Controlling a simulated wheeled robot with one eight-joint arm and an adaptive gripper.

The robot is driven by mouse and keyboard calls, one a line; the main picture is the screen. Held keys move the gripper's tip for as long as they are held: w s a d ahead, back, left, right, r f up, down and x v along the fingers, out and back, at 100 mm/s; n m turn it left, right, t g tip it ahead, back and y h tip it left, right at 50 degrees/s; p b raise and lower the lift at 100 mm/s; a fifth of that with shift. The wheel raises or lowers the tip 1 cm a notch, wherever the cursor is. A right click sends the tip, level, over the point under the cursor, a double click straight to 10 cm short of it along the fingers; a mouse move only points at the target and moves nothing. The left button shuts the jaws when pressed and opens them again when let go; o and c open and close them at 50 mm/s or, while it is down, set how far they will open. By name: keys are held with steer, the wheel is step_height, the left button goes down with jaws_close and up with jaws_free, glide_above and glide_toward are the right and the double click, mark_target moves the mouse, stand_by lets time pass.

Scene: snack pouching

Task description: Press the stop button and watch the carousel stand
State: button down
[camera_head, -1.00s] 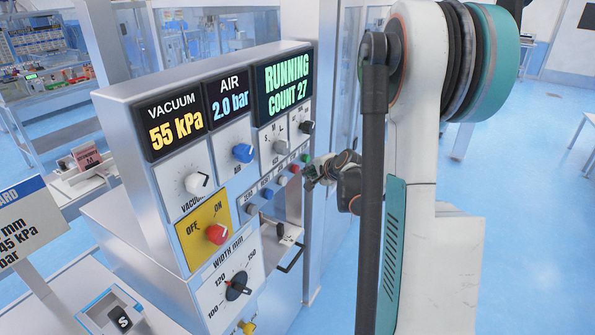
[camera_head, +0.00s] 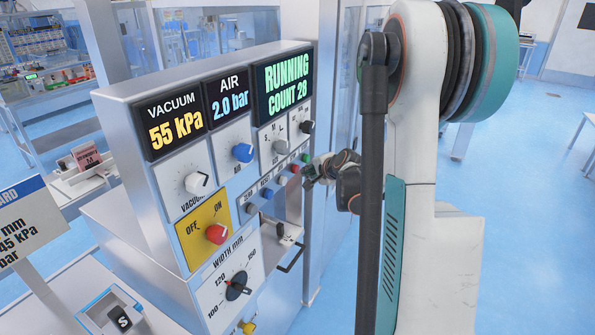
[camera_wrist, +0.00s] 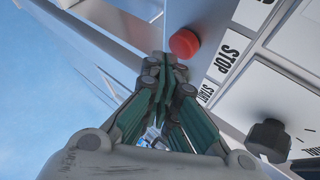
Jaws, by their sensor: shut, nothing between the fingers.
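The red stop button (camera_wrist: 184,43) sticks out of the panel beside the STOP label (camera_wrist: 226,62) in the wrist view. In the head view the red button (camera_head: 295,168) is small, in the row near the panel's right edge. My gripper (camera_head: 309,173) is shut and empty, just right of that button. In the wrist view my gripper's fingertips (camera_wrist: 165,62) are close below and left of the button; whether they touch cannot be told. The display (camera_head: 284,83) reads RUNNING, COUNT 28. The carousel itself cannot be made out.
A black knob (camera_wrist: 268,140) is near the START label (camera_wrist: 206,91). A red OFF/ON knob (camera_head: 216,234) is lower left. Open floor lies right of the panel.

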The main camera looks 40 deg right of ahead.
steer(key=shift+w+a, duration=0.1)
steer(key=shift+w, duration=0.15)
steer(key=shift+w+a, duration=0.2)
steer(key=shift+w, duration=0.25)
stand_by(0.8)
steer(key=shift+s, duration=0.1)
stand_by(0.3)
steer(key=shift+s+d+b, duration=0.35)
steer(key=shift+s, duration=0.4)
steer(key=s, duration=0.1)
steer(key=s+d, duration=0.1)
steer(key=s, duration=0.1)
steer(key=s+d, duration=0.1)
steer(key=shift+s, duration=0.3)
stand_by(0.7)
